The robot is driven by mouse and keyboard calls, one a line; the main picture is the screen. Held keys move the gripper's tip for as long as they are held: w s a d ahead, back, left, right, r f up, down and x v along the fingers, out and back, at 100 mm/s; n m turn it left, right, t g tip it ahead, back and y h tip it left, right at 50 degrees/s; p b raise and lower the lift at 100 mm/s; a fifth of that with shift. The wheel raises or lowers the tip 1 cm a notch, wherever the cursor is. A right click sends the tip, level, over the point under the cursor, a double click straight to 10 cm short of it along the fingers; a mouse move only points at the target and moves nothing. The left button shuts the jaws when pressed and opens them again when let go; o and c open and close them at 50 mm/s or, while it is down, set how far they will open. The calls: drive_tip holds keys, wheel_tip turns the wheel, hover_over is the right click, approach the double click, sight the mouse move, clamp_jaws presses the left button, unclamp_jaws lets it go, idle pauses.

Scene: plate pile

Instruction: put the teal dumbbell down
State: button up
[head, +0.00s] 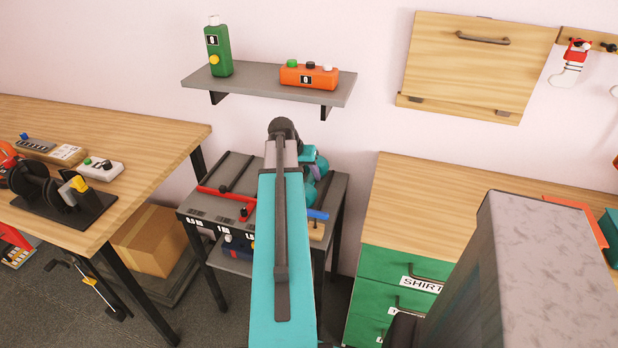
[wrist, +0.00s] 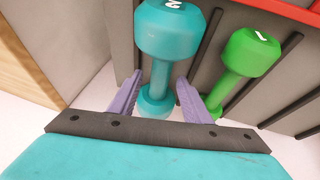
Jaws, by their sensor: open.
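The teal dumbbell (wrist: 170,30), marked 2, shows in the wrist view on the grey surface of the rack, beside a dark divider strip. My gripper (wrist: 159,76) is open, with one purple finger on each side of the dumbbell's handle and lower head. I cannot tell whether either finger touches it. In the head view my teal arm reaches over the rack (head: 190,214) and hides much of its top. I cannot clearly make out the dumbbell there.
A green dumbbell (wrist: 241,62), marked 1, lies right of the teal one, close to my right finger. A grey shelf (head: 345,91) with a green bottle (head: 219,50) and an orange device (head: 308,76) is above the rack. Wooden desks stand on both sides.

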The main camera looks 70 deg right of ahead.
drive_tip(key=shift+b+v, duration=0.4)
drive_tip(key=shift+v, duration=4.3)
